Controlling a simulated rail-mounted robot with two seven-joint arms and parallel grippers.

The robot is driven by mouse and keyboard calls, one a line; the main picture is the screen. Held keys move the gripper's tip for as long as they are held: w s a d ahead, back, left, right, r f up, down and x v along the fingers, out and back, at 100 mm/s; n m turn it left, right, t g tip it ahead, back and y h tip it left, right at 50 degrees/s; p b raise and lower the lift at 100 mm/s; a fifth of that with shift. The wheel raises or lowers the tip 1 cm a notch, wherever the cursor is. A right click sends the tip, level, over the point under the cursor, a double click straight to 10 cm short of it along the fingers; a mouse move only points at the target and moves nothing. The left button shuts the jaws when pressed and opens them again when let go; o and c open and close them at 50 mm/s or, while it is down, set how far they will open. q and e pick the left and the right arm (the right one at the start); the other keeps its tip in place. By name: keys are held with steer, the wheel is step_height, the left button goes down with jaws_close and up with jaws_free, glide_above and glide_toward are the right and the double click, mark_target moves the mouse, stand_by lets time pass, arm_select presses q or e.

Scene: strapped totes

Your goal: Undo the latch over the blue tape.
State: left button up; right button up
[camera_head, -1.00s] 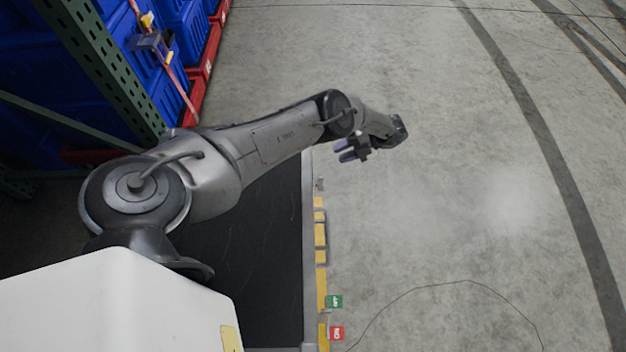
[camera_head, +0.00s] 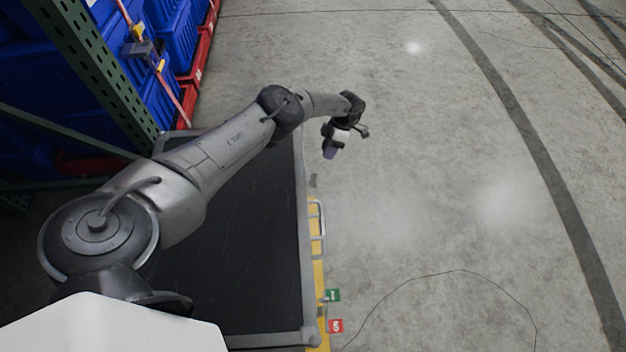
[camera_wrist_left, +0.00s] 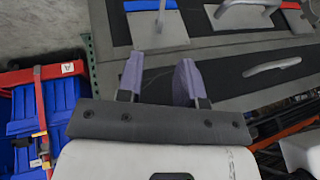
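My left gripper (camera_head: 330,152) hangs at the end of the left arm in the head view, above the floor near the far right corner of a black-topped surface. In the left wrist view its two purple fingers (camera_wrist_left: 160,85) stand apart with nothing between them. Beyond them is a dark grey panel. At its top edge lies a strip of blue tape (camera_wrist_left: 137,5), with a pale metal part (camera_wrist_left: 161,14), possibly the latch, across it. I cannot tell if that part is fastened. The fingers are apart from it. My right gripper is not in view.
Blue totes (camera_head: 172,35) with red bases and an orange strap (camera_head: 176,85) stand behind a green rack post (camera_head: 95,75). A bar handle (camera_wrist_left: 272,66) and a red strip (camera_wrist_left: 290,4) are on the panel. Open floor lies to the right.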

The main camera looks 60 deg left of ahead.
mark_target(313, 182)
arm_select(q)
steer(key=b+x, duration=0.2)
steer(key=x, duration=1)
steer(key=shift+s+b, duration=0.1)
steer(key=shift+b, duration=0.3)
steer(key=shift+x, duration=0.9)
steer(key=shift+c, duration=0.5)
